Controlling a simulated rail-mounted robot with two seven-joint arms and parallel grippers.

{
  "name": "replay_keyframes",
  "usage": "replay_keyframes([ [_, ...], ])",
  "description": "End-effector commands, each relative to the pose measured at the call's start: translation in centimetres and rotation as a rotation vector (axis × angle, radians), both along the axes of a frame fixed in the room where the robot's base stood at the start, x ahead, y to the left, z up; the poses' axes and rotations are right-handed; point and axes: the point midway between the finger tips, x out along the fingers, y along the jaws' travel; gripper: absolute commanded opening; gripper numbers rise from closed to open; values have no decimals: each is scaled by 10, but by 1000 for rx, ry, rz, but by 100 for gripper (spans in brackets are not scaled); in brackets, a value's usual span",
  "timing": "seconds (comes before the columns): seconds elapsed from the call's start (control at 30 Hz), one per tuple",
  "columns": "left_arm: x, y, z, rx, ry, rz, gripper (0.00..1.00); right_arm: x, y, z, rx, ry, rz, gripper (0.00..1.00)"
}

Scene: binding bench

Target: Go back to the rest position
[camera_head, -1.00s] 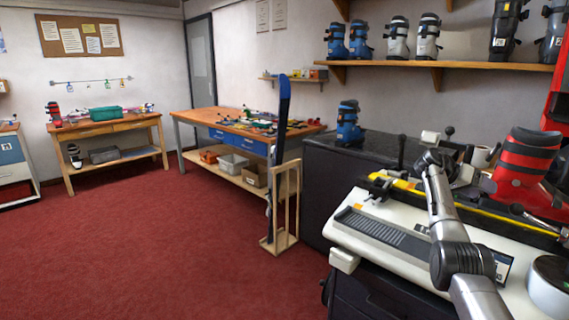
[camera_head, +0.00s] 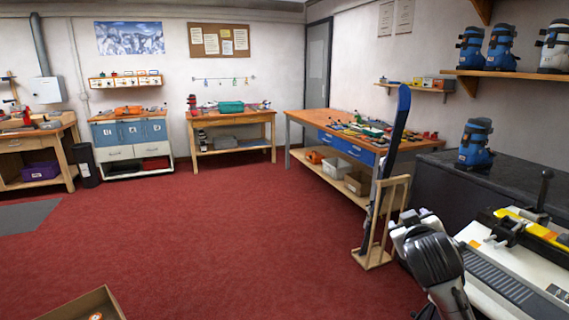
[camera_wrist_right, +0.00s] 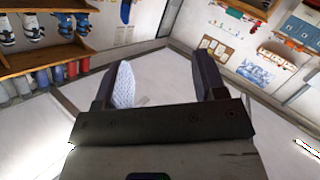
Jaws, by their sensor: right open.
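My right gripper (camera_wrist_right: 160,62) shows in the right wrist view with its two dark fingers spread apart and nothing between them. In that view it faces the ceiling and upper walls, which appear tilted. In the head view my right arm is at the lower right, in front of the binding bench (camera_head: 508,284); I cannot make out its fingers there. My left gripper is not in view.
A wooden stand (camera_head: 375,258) with a blue ski (camera_head: 398,130) stands on the floor just left of my arm. A blue boot (camera_head: 475,145) is on the dark counter. The red carpet (camera_head: 230,230) is largely clear.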

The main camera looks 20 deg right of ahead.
Motion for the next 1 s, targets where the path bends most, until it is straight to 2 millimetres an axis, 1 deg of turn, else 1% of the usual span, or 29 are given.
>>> replay_keyframes([
  [0.03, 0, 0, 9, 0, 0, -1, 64, -2, 34, -20, 15, 29, 85, 64],
  [0.07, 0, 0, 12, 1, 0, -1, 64, -4, 52, -33, 26, 45, 132, 64],
  [0.1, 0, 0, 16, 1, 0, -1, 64, -9, 75, -50, 44, 68, 188, 64],
  [0.13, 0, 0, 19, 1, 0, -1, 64, -15, 92, -63, 59, 86, 231, 64],
  [0.17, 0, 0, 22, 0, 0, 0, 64, -21, 108, -76, 75, 106, 270, 64],
  [0.2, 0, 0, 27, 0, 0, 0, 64, -32, 130, -93, 100, 132, 321, 64],
  [0.27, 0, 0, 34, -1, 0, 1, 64, -50, 159, -119, 145, 176, 385, 64],
  [0.3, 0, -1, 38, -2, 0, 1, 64, -64, 176, -135, 176, 207, 418, 64],
  [0.37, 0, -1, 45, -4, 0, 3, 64, -86, 196, -159, 224, 256, 452, 64],
  [0.4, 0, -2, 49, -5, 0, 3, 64, -101, 209, -174, 258, 292, 469, 64],
  [0.47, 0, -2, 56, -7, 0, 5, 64, -124, 225, -197, 313, 353, 486, 64],
  [0.5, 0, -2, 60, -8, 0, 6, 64, -139, 234, -214, 352, 401, 490, 64],
  [0.57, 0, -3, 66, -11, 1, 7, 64, -163, 246, -239, 409, 477, 488, 64],
  [0.6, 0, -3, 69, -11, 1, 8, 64, -178, 252, -253, 443, 523, 483, 64],
  [0.7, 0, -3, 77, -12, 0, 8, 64, -214, 264, -280, 512, 618, 467, 64],
  [0.8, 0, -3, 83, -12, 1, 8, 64, -245, 271, -298, 562, 695, 446, 64],
  [1.0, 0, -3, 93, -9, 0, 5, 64, -304, 275, -322, 619, 835, 403, 64],
])
